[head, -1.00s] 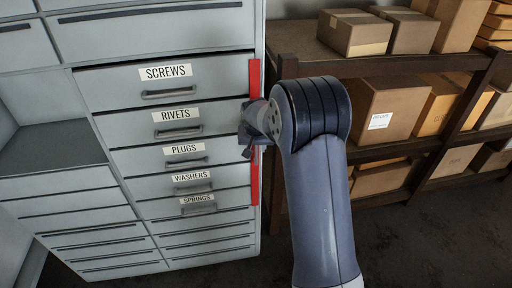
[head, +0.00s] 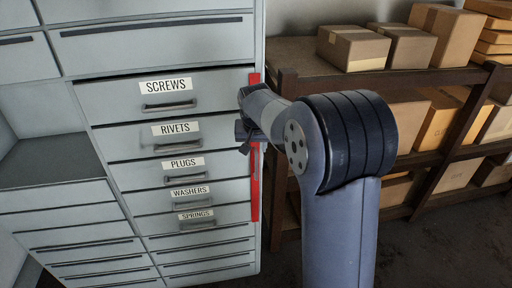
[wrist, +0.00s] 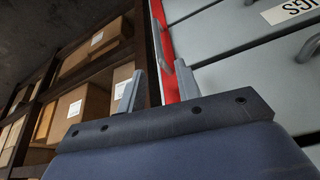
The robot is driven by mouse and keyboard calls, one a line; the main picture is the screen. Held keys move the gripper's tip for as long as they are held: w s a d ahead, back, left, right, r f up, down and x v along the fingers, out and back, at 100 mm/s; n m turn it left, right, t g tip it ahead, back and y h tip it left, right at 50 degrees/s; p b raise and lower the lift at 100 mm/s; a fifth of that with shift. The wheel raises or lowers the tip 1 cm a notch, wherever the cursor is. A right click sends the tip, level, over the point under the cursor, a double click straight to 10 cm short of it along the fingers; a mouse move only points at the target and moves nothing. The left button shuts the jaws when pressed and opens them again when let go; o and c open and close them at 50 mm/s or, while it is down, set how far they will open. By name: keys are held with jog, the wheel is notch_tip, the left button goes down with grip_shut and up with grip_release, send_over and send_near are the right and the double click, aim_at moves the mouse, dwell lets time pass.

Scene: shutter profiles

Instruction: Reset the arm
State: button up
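My gripper (head: 243,133) is in front of the right edge of the grey drawer cabinet (head: 215,25), beside a vertical red strip (head: 255,185). In the wrist view my gripper (wrist: 157,85) has its two grey fingers spread apart, with nothing held between them. The red strip (wrist: 164,50) runs up behind the gap and the right finger. Most of the gripper is hidden by my arm's wrist in the head view.
Labelled drawers such as the screws drawer (head: 200,93) and rivets drawer (head: 215,130) look shut. A dark shelf rack (head: 300,88) with cardboard boxes (head: 352,47) stands to the right. Dark floor (head: 455,235) is clear at lower right.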

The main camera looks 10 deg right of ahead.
aim_at(257, 160)
jog(key=p+x, duration=0.1)
jog(key=x, duration=1)
jog(key=shift+p, duration=0.35)
jog(key=shift+s+d+r, duration=0.1)
jog(key=shift+n, duration=0.3)
